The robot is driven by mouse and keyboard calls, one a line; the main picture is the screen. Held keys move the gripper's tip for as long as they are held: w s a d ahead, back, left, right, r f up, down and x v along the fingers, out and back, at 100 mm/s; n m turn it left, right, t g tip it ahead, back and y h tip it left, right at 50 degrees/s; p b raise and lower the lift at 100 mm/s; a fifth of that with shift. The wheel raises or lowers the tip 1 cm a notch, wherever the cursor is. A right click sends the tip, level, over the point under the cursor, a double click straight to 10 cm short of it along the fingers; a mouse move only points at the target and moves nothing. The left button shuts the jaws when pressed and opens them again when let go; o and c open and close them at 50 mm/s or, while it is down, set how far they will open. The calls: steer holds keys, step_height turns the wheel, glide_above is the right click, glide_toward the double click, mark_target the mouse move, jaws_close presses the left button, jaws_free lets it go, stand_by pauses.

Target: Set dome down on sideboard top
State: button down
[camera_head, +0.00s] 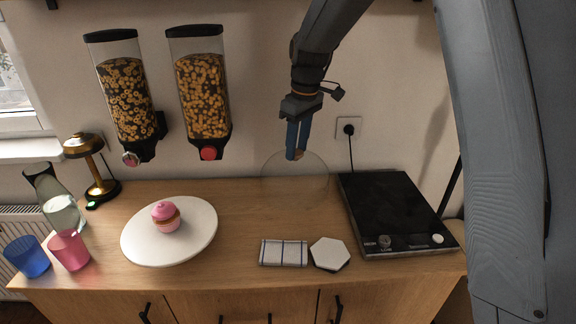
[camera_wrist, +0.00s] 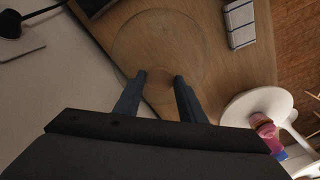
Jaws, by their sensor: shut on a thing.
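The clear glass dome (camera_head: 280,183) hangs below my gripper (camera_head: 297,154), over the back middle of the wooden sideboard top (camera_head: 240,262). My gripper points down and its fingers are shut on the knob at the dome's top. In the wrist view the dome (camera_wrist: 150,35) shows as a faint round outline beyond my fingertips (camera_wrist: 159,78). The dome looks roughly upright. I cannot tell whether its rim touches the wood or is a little above it.
A black hob (camera_head: 390,208) is close right of the dome. A white plate (camera_head: 145,245) with a pink cupcake (camera_head: 166,217) is left. A folded cloth (camera_head: 283,253) and a hexagonal coaster (camera_head: 330,254) lie in front. Cereal dispensers (camera_head: 203,95) hang on the wall behind.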

steer(key=shift+f+p, duration=0.55)
steer(key=shift+f, duration=1.85)
steer(key=c, duration=1.2)
jaws_free()
steer(key=shift+o, duration=0.2)
steer(key=r, duration=0.2)
steer(key=r+b, duration=0.1)
steer(key=r, duration=0.2)
steer(key=r+b, duration=0.1)
steer(key=r, duration=0.1)
steer(key=shift+s+d+r, duration=0.3)
steer(key=shift+d, duration=0.05)
steer(key=s+d+f+m, duration=0.3)
steer(key=s+d, duration=0.1)
steer(key=s, duration=0.5)
steer(key=s+d+f+m, duration=0.3)
steer(key=s+d+f, duration=0.1)
steer(key=s, duration=0.5)
steer(key=s+d+f+m+h, duration=0.1)
steer(key=s+d+f+m, duration=0.3)
steer(key=s, duration=0.5)
steer(key=shift+d, duration=0.1)
